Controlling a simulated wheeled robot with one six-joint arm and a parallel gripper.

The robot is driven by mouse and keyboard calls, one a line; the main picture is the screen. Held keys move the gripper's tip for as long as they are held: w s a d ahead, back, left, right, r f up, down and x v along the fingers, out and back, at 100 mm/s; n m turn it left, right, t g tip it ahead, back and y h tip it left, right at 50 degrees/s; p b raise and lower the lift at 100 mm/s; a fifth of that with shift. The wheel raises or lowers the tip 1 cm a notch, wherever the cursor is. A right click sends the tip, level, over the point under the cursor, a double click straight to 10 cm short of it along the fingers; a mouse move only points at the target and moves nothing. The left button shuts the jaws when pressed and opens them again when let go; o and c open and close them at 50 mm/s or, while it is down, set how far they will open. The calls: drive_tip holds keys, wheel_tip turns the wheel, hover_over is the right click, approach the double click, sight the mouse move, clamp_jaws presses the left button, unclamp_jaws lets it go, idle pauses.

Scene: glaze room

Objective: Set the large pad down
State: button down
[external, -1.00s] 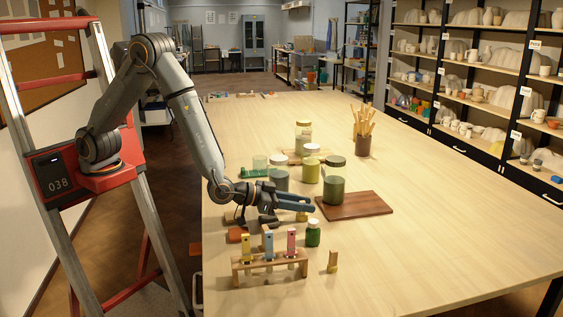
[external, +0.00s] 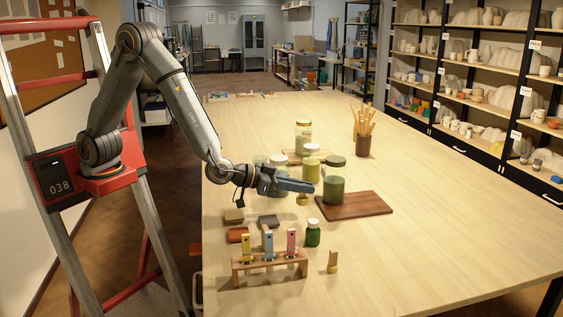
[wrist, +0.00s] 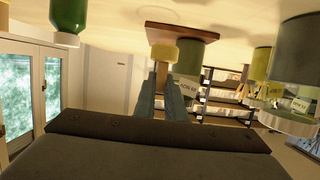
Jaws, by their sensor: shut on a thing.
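The large pad, a pale yellow block on a wooden handle, is in my gripper (external: 303,187). It hangs below the fingers in the external view (external: 302,200). In the wrist view, which looks upside down, the pad (wrist: 163,50) sits at the ends of the blue fingers (wrist: 164,95), which are shut on its handle. The pad appears raised above the table (external: 440,190), left of the brown board (external: 365,205). A smaller pad with a wooden handle (external: 333,262) stands on the table, right of the rack.
A green jar (external: 333,191) stands on the board's left part. Other jars (external: 311,170) stand just behind my gripper. A small green bottle (external: 313,234), a wooden rack (external: 270,265) and several small blocks (external: 268,221) are in front. The table's right side is clear.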

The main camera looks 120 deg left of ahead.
sight(304, 199)
wheel_tip(304, 199, up, 5)
drive_tip(key=shift+r, duration=0.15)
wheel_tip(304, 199, up, 4)
drive_tip(key=shift+r, duration=0.2)
drive_tip(key=w+d+r, duration=0.2)
drive_tip(key=w+d, duration=0.7)
drive_tip(key=w, duration=0.1)
drive_tip(key=w+d+f+b, duration=0.1)
drive_tip(key=w+d, duration=0.3)
drive_tip(key=d, duration=0.7)
drive_tip(key=w+d+f, duration=0.1)
drive_tip(key=w+d, duration=0.3)
drive_tip(key=d, duration=0.7)
drive_tip(key=shift+s+d+f+p, duration=0.1)
drive_tip(key=shift+f+p, duration=0.35)
drive_tip(key=shift+f, duration=3.35)
drive_tip(key=shift+s+f+p, duration=0.1)
drive_tip(key=shift+f+p, duration=0.35)
drive_tip(key=shift+f, duration=3.35)
drive_tip(key=shift+f, duration=0.1)
